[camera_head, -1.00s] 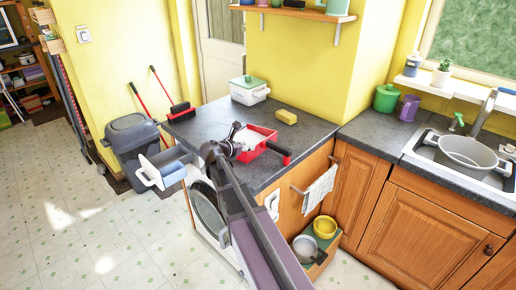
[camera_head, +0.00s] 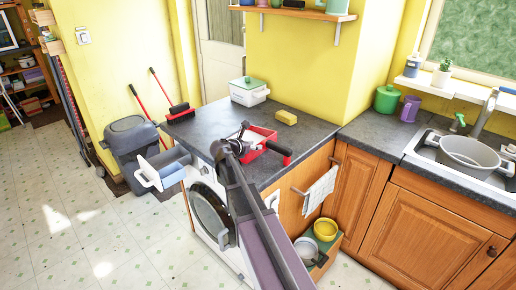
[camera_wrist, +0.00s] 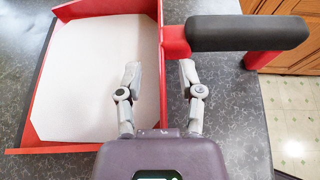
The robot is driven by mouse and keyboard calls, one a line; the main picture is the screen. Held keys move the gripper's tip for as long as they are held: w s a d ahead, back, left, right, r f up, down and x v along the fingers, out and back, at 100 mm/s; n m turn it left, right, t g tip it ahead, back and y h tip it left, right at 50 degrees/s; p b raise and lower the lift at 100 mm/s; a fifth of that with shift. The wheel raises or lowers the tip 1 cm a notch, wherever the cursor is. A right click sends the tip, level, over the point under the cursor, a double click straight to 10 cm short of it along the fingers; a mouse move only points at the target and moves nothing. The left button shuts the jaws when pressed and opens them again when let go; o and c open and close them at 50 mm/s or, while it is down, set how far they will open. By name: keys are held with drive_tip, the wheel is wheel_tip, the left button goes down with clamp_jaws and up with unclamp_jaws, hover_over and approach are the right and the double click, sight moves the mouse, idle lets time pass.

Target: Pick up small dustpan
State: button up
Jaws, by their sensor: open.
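The small dustpan (camera_head: 262,132) is red with a black-gripped handle (camera_head: 279,149) and lies on the dark grey countertop. In the wrist view the dustpan (camera_wrist: 95,75) shows a pale inside and red walls, with its black handle (camera_wrist: 250,33) reaching to the right. My gripper (camera_wrist: 159,72) is open and empty. Its left finger is over the pale inside, and its right finger is outside the red wall on the handle side. That wall runs between the fingers; I cannot tell how high the fingertips are. In the head view my gripper (camera_head: 245,130) partly covers the dustpan.
A yellow sponge (camera_head: 286,117) and a white box with a green lid (camera_head: 249,91) stand behind the dustpan. Below are an open blue-and-white drawer (camera_head: 163,168) and a towel (camera_head: 320,190).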

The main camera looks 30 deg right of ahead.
drive_tip(key=shift+w+d+f, duration=0.1)
drive_tip(key=shift+d+f, duration=0.05)
drive_tip(key=shift+d, duration=0.15)
drive_tip(key=shift+c, duration=0.2)
clamp_jaws()
